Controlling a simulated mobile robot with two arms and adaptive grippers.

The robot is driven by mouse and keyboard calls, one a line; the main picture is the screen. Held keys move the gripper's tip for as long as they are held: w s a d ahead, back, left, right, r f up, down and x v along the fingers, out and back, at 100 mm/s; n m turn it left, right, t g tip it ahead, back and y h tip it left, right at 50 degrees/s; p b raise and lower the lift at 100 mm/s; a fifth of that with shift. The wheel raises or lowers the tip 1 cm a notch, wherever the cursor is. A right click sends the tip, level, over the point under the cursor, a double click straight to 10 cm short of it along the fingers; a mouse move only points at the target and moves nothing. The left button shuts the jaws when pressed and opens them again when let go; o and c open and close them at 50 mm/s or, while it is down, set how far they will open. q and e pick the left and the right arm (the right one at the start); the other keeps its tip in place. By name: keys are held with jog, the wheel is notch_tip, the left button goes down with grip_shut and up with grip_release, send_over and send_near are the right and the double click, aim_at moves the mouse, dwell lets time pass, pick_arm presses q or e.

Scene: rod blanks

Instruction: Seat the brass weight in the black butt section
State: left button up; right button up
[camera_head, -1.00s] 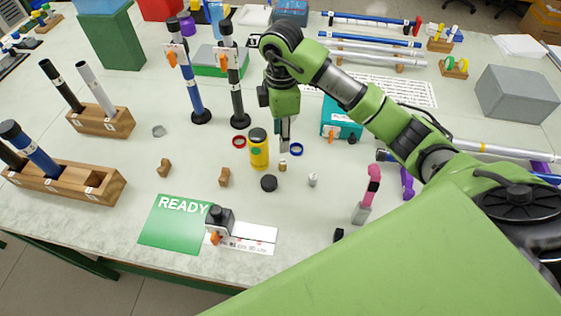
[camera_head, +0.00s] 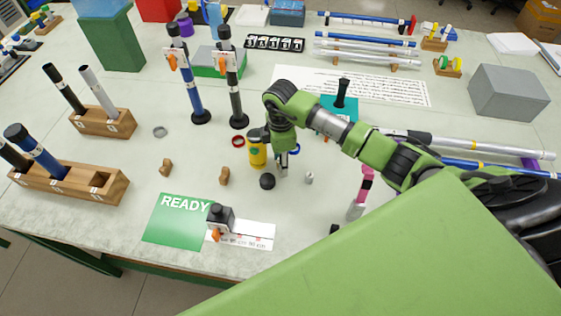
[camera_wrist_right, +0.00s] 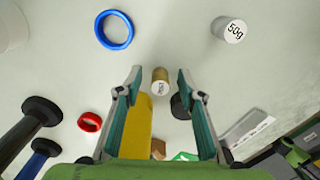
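The small brass weight (camera_wrist_right: 160,82) stands on the table in the right wrist view, between the spread fingertips of my right gripper (camera_wrist_right: 158,78). The gripper is open, with visible gaps to the weight on both sides. In the head view my right gripper (camera_head: 283,170) points down at the table and hides the weight. A black rod section (camera_head: 235,85) stands upright on a round black foot, with an orange clip near its top. Another black section (camera_head: 63,88) leans in a wooden block. I cannot tell which is the butt section. My left gripper is not in view.
Close to the right gripper are a yellow container (camera_head: 257,155), a black cap (camera_head: 267,181), a blue ring (camera_wrist_right: 114,32), a red ring (camera_head: 238,141) and a silver 50g weight (camera_wrist_right: 232,30). A green READY mat (camera_head: 175,222) lies at the front edge.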

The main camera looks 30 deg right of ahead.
grip_shut()
